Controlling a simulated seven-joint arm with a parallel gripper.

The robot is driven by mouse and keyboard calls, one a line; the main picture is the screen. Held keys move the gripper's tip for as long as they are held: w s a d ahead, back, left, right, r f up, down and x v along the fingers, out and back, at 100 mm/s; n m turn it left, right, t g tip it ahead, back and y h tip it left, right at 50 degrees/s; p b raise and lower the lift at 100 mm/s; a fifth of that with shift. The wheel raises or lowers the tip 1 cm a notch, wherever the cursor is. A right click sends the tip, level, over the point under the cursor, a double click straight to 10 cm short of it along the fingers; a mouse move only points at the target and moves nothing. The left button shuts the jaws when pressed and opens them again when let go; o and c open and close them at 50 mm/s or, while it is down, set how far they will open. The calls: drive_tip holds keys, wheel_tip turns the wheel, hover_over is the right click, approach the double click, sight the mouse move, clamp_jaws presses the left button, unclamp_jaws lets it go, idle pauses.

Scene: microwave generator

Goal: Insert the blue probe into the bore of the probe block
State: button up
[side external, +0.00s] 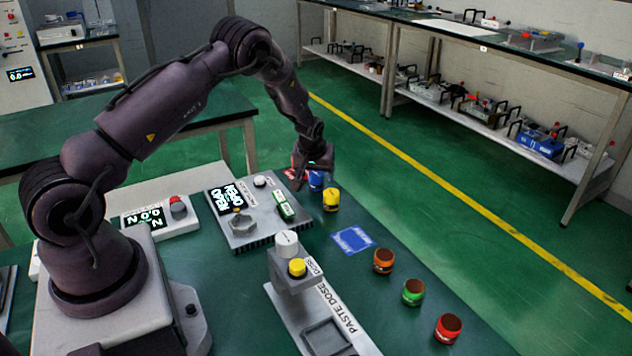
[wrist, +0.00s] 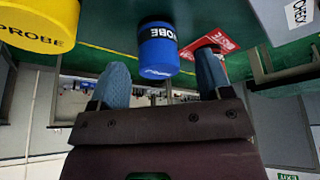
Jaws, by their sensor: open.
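The blue probe (side external: 316,181) is a short blue cylinder standing on the green bench top; it also shows in the wrist view (wrist: 158,50), marked PROBE. My gripper (side external: 314,166) is at the blue probe and partly hides it in the side view. In the wrist view my gripper (wrist: 163,62) is open, with one blue-grey finger to each side of the probe's line and no visible grip on it.
A yellow probe (side external: 331,200) stands close beside the blue one. Red-brown (side external: 383,261), green (side external: 412,292) and red (side external: 448,328) cups stand along the bench edge. A blue card (side external: 352,239) lies flat. The paste dose stand (side external: 325,310) is in front.

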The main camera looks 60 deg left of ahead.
drive_tip(key=shift+x, duration=0.75)
drive_tip(key=c, duration=1.1)
drive_tip(key=shift+r, duration=0.1)
